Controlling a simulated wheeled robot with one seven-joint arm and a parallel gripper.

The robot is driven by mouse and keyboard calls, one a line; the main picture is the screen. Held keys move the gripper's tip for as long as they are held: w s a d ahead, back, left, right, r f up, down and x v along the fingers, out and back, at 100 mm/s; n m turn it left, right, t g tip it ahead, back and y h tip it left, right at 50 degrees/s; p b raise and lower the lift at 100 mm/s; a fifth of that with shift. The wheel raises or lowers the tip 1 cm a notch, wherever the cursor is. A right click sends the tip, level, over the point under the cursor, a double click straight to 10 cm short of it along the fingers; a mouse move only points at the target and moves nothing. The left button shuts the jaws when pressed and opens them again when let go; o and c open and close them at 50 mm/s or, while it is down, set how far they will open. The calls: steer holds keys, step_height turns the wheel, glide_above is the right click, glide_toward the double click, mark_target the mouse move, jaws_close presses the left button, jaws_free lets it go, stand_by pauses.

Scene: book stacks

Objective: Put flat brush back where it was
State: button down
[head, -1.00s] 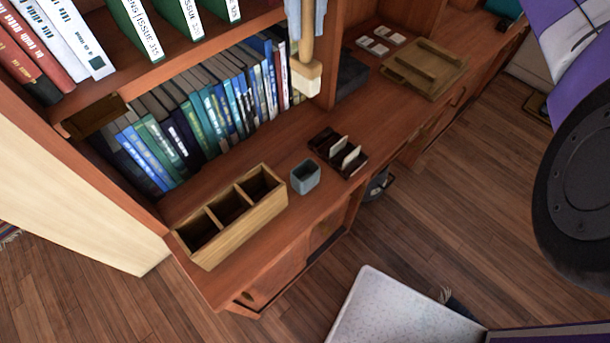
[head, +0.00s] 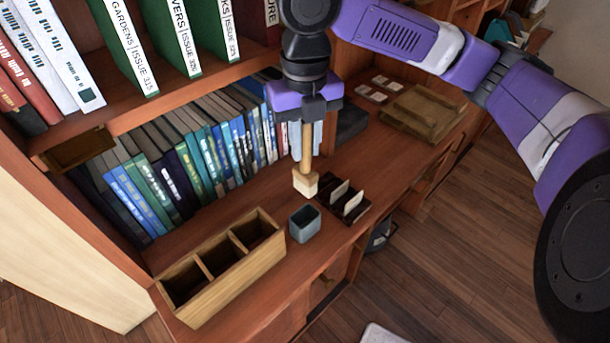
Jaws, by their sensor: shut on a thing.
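The flat brush (head: 307,150) hangs upright with its wooden handle up and its wide pale end down. The brush is in the air over the shelf top. In the head view its lower end appears just above and behind a small grey-blue cup (head: 304,226); the exact gap cannot be told. A wooden box with three open compartments (head: 238,277) stands left of the cup. The compartments look empty.
A dark holder with white cards (head: 343,202) stands right of the cup. A row of books (head: 190,160) lines the back under an upper shelf (head: 150,112). A wooden tray (head: 425,112) and small white tiles lie farther right. The shelf's front edge is close to the cup.

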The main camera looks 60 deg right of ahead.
mark_target(305, 176)
step_height(305, 176, down, 8)
steer(key=shift+f, duration=0.35)
steer(key=shift+f+b, duration=0.3)
steer(key=shift+f, duration=0.2)
steer(key=c, duration=1.3)
jaws_free()
